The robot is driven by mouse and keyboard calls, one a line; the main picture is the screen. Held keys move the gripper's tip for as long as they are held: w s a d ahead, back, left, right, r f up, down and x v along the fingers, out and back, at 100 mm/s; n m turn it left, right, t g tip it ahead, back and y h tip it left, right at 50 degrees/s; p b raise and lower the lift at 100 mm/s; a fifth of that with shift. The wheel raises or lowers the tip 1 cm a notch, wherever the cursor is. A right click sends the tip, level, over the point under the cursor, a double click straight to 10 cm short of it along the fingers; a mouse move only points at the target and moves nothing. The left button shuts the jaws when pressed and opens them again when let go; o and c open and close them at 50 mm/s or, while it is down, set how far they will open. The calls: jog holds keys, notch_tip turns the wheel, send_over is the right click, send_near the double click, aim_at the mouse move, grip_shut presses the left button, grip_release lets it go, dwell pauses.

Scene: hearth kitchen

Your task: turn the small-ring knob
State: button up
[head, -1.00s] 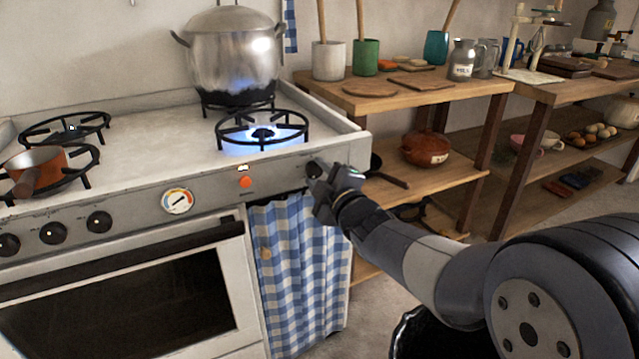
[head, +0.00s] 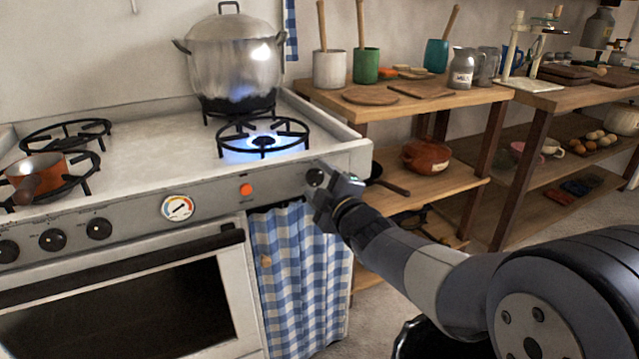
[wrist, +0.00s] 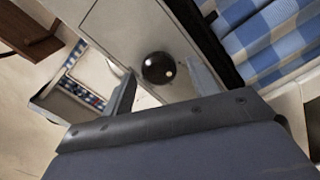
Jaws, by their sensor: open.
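A round black knob (head: 315,177) sits at the right end of the stove's grey front panel. It also shows in the wrist view (wrist: 158,68) as a shiny dark disc with small highlights. Its label is not readable, so I cannot confirm which ring it serves. My gripper (head: 325,192) is open, just in front of and slightly right of this knob in the head view. In the wrist view, the knob appears between the two spread fingers, a little beyond their tips; I see no contact. The front right burner (head: 263,140) has a blue flame.
A steel pot (head: 235,60) stands over a blue flame behind. A copper pan (head: 35,172) sits at left. Several other black knobs (head: 52,240), a dial (head: 178,207) and an orange button (head: 246,190) share the panel. A checked curtain (head: 298,275) hangs below; wooden shelves (head: 430,180) stand right.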

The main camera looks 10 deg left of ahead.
jog(key=p+v, duration=0.2)
jog(key=v, duration=0.9)
jog(key=shift+w, duration=0.1)
jog(key=b+x, duration=0.2)
jog(key=x, duration=0.8)
jog(key=shift+a+f, duration=0.1)
jog(key=shift+w+a, duration=0.2)
jog(key=shift+w, duration=0.1)
